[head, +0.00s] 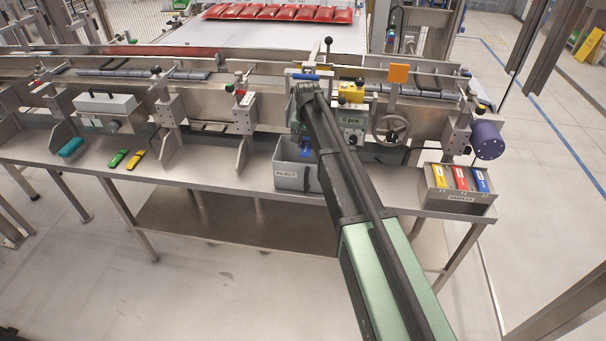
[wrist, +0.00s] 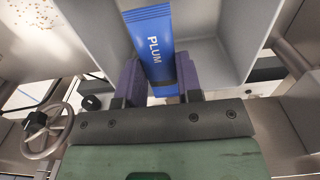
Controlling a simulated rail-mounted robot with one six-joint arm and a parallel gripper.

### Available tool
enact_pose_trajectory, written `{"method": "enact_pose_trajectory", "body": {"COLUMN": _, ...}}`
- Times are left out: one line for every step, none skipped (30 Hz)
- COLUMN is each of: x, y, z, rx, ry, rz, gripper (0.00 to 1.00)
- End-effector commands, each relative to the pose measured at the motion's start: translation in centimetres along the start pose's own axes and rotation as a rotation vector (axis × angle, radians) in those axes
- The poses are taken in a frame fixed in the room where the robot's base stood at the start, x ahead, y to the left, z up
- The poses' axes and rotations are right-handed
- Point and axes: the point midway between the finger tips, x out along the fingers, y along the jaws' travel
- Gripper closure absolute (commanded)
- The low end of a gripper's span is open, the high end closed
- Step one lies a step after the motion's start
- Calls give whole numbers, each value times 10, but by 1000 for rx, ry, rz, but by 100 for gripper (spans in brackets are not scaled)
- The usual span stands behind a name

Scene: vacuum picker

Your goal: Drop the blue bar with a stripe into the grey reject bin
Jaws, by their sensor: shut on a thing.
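My gripper (wrist: 159,76) is shut on a blue bar (wrist: 153,38) marked PLUM, with its two purple fingers on either side. In the wrist view the bar points away from me, over the grey inside of the reject bin (wrist: 218,45). A darker band shows near the gripped end, but I cannot make out a stripe clearly. In the head view the grey reject bin (head: 289,177) stands on the lower shelf under the conveyor. The blue bar (head: 305,147) shows at its opening, partly hidden by my arm.
A grey samples box (head: 457,200) with yellow, red and blue bars stands at the right. Green and yellow pieces (head: 127,160) lie on the shelf at left. The conveyor and handwheel (head: 391,129) stand close by.

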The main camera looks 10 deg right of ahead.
Motion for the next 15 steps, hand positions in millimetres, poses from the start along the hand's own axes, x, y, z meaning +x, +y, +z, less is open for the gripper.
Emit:
{"method": "enact_pose_trajectory", "body": {"x": 0, "y": 0, "z": 0, "rx": 0, "ry": 0, "rz": 0, "gripper": 90}}
{"method": "enact_pose_trajectory", "body": {"x": -1, "y": 0, "z": 0, "rx": 0, "ry": 0, "rz": 0, "gripper": 90}}
{"method": "enact_pose_trajectory", "body": {"x": -1, "y": 0, "z": 0, "rx": 0, "ry": 0, "rz": 0, "gripper": 90}}
{"method": "enact_pose_trajectory", "body": {"x": -1, "y": 0, "z": 0, "rx": 0, "ry": 0, "rz": 0, "gripper": 90}}
{"method": "enact_pose_trajectory", "body": {"x": -1, "y": 0, "z": 0, "rx": 0, "ry": 0, "rz": 0, "gripper": 90}}
{"method": "enact_pose_trajectory", "body": {"x": -1, "y": 0, "z": 0, "rx": 0, "ry": 0, "rz": 0, "gripper": 62}}
{"method": "enact_pose_trajectory", "body": {"x": -1, "y": 0, "z": 0, "rx": 0, "ry": 0, "rz": 0, "gripper": 58}}
{"method": "enact_pose_trajectory", "body": {"x": -1, "y": 0, "z": 0, "rx": 0, "ry": 0, "rz": 0, "gripper": 53}}
{"method": "enact_pose_trajectory", "body": {"x": -1, "y": 0, "z": 0, "rx": 0, "ry": 0, "rz": 0, "gripper": 47}}
{"method": "enact_pose_trajectory", "body": {"x": -1, "y": 0, "z": 0, "rx": 0, "ry": 0, "rz": 0, "gripper": 43}}
{"method": "enact_pose_trajectory", "body": {"x": -1, "y": 0, "z": 0, "rx": 0, "ry": 0, "rz": 0, "gripper": 38}}
{"method": "enact_pose_trajectory", "body": {"x": -1, "y": 0, "z": 0, "rx": 0, "ry": 0, "rz": 0, "gripper": 37}}
{"method": "enact_pose_trajectory", "body": {"x": -1, "y": 0, "z": 0, "rx": 0, "ry": 0, "rz": 0, "gripper": 37}}
{"method": "enact_pose_trajectory", "body": {"x": -1, "y": 0, "z": 0, "rx": 0, "ry": 0, "rz": 0, "gripper": 37}}
{"method": "enact_pose_trajectory", "body": {"x": -1, "y": 0, "z": 0, "rx": 0, "ry": 0, "rz": 0, "gripper": 37}}
